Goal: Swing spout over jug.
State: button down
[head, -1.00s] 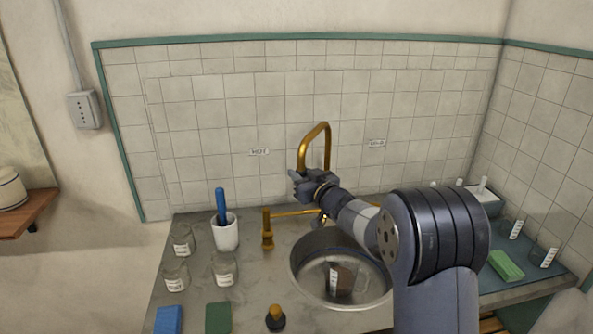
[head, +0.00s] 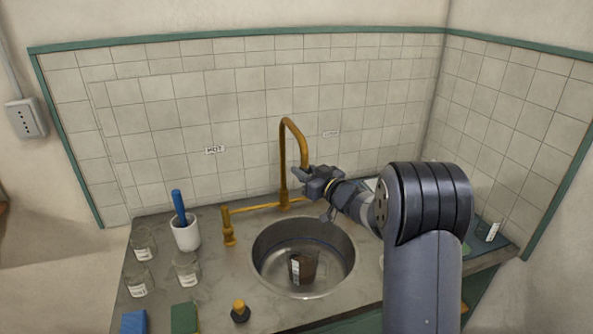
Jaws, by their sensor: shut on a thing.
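The brass spout (head: 283,150) rises from the tap at the back of the sink and arches over. Its free end comes down on the right, at my gripper (head: 306,174). My gripper is shut on the spout near that end; the fingers partly hide the tip. A dark brown jug (head: 308,268) with a white label stands inside the round metal sink (head: 265,278). The spout's end is above and behind the jug in the picture; I cannot tell whether it is directly over it.
A brass tap valve (head: 228,230) stands left of the sink. Further left are a white cup (head: 186,235) with a blue-handled tool and several glass jars (head: 187,270). A dark bottle with a yellow top (head: 240,312) and a green block (head: 184,318) are in front. The tiled wall is close behind.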

jog(key=shift+d, duration=0.15)
jog(key=c, duration=1.1)
grip_release()
jog(key=shift+d, duration=0.1)
jog(key=shift+c, duration=0.2)
jog(key=b+v, duration=0.2)
jog(key=v, duration=0.8)
jog(key=shift+s+d+b, duration=0.2)
jog(key=shift+s+b, duration=0.1)
jog(key=shift+b, duration=0.05)
jog(key=p+x, duration=0.3)
jog(key=x, duration=0.8)
jog(key=shift+a, duration=0.1)
jog(key=shift+s+a, duration=0.1)
